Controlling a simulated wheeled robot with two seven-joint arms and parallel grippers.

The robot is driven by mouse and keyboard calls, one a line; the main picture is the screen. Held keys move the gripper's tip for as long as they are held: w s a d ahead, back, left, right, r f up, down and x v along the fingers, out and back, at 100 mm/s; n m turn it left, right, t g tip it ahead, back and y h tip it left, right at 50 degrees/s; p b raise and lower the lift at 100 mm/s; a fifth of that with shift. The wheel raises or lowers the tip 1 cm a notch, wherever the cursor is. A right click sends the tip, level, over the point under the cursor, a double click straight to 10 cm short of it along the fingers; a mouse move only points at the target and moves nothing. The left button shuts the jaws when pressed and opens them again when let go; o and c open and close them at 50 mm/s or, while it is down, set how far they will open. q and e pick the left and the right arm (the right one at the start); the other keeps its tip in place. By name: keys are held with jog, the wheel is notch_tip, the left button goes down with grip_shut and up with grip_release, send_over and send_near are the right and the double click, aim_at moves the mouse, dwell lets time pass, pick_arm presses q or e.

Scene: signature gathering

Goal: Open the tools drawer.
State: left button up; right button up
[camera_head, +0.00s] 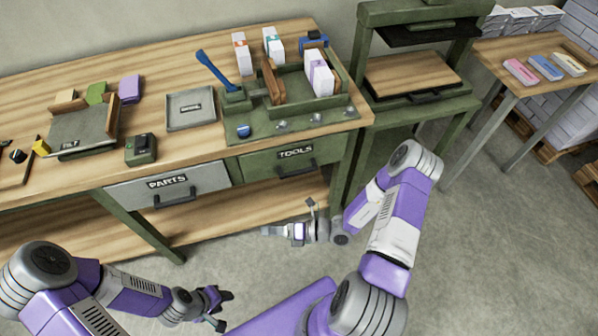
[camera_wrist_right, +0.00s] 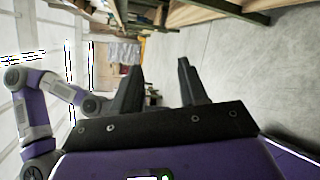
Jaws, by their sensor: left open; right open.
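The tools drawer (camera_head: 265,166) is a green drawer under the right part of the workbench, with a "TOOLS" label and a dark handle (camera_head: 297,170). It looks closed. My right gripper (camera_head: 268,231) is in front of and below the drawer, pointing left, apart from the handle. In the right wrist view its two dark fingers (camera_wrist_right: 158,88) are spread with nothing between them. My left gripper (camera_head: 226,309) is open and empty above the floor at the lower left, away from the drawer.
A grey parts drawer (camera_head: 140,195) sits left of the tools drawer and looks closed. The workbench (camera_head: 190,143) has a lower shelf (camera_head: 215,227) behind my right gripper. Green fixtures, a tray (camera_head: 190,108) and boxes stand on top. Bare floor (camera_head: 480,260) lies to the right.

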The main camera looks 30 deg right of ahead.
jog(key=w+d+m+t+h, duration=0.5)
jog(key=w+d+m+t, duration=0.15)
jog(key=d+m, duration=0.35)
jog(key=m+t+h, duration=0.2)
jog(key=m+h, duration=0.2)
jog(key=h, duration=0.1)
send_near(301, 174)
jog(key=w+a, duration=0.1)
jog(key=w, duration=0.4)
jog(key=w+b, duration=0.1)
jog(key=w, duration=0.1)
jog(key=w+a, duration=0.1)
jog(key=w, duration=0.1)
jog(key=shift+w+f, duration=0.15)
jog(key=shift+w, duration=0.7)
grip_shut()
